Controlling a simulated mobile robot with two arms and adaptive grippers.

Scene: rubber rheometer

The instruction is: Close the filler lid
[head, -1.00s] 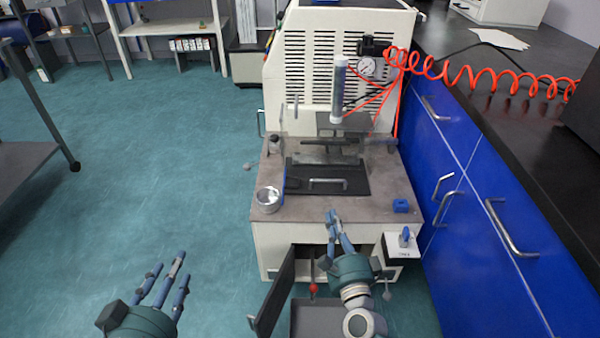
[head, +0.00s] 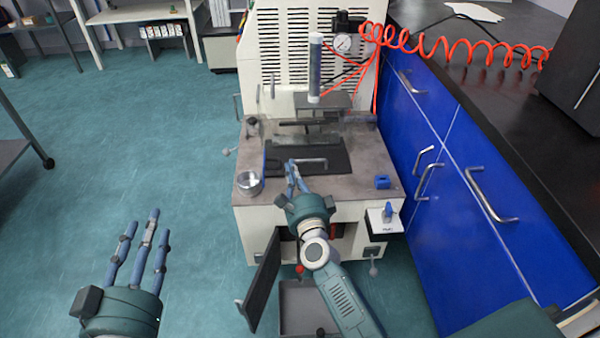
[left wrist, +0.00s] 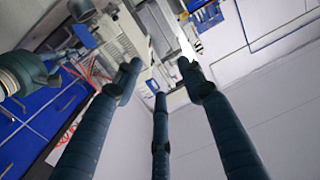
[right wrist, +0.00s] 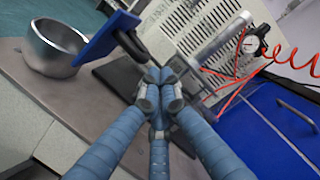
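The machine (head: 300,50) stands ahead with a grey deck (head: 350,185). A black plate (head: 335,160) with a metal bar handle (head: 308,163) lies on the deck; I cannot tell which part is the filler lid. A blue flat piece (right wrist: 105,38) with a dark end stands beside the plate in the right wrist view. My right gripper (head: 292,170) is over the deck's front edge, at the plate's near side. Its fingertips meet in the right wrist view (right wrist: 158,85), close to the dark end; contact is unclear. My left gripper (head: 145,225) is spread open and empty over the floor.
A metal cup (head: 249,183) stands left of the plate, and a small blue block (head: 382,182) lies right. A dark door (head: 262,283) hangs open below the deck. Blue cabinets (head: 450,200) border the right side. Open floor (head: 120,150) is on the left.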

